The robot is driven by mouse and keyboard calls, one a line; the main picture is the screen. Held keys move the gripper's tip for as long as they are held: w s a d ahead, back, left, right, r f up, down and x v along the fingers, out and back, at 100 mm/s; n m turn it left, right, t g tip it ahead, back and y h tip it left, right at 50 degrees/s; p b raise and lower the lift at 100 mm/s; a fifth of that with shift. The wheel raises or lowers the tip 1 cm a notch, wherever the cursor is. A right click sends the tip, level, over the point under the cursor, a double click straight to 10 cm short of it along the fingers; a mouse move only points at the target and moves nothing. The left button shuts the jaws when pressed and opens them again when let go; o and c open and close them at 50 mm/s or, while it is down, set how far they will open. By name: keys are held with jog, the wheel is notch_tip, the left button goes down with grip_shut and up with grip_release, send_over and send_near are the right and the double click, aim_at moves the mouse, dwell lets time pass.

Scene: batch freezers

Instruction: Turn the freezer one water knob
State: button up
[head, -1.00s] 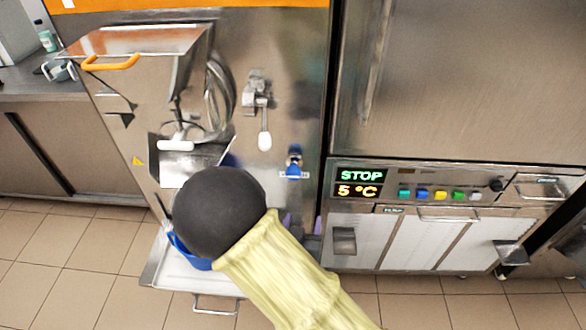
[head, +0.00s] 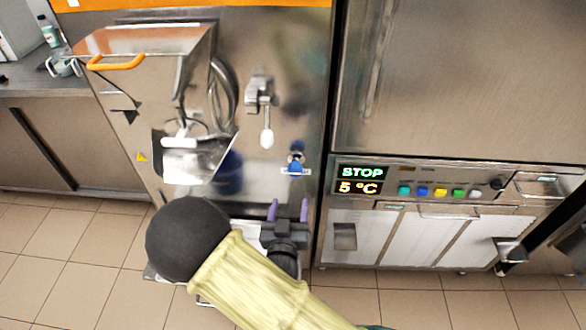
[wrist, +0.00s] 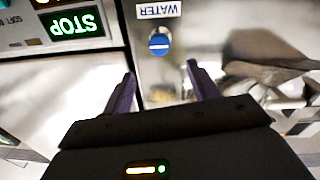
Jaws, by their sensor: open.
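The water knob (head: 295,166) is a small blue knob on the steel front of the left freezer, below and right of a white-tipped lever. In the wrist view the blue knob (wrist: 159,43) shows upside down under a "WATER" label, ahead of the fingers and between their lines. My gripper (head: 289,209) is open and empty, with two purple fingers pointing up toward the knob from below. The fingers also show in the wrist view (wrist: 160,80), apart from the knob and not touching it.
The white-tipped lever (head: 266,138) hangs above left of the knob. A steel chute (head: 195,160) juts out further left. The right-hand machine (head: 430,190) has a STOP display and coloured buttons. My arm covers much of the tray at the freezer's base.

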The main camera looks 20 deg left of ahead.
aim_at(294, 174)
jog(key=w, duration=0.4)
jog(key=w+a+p, duration=0.1)
jog(key=w, duration=0.3)
jog(key=w+a, duration=0.1)
jog(key=w, duration=0.4)
jog(key=shift+w+a, duration=0.1)
jog(key=shift+a, duration=0.1)
jog(key=c, duration=1)
jog(key=shift+n, duration=0.5)
jog(key=n, duration=1.2)
jog(key=shift+f+y, duration=0.1)
jog(key=shift+y, duration=0.2)
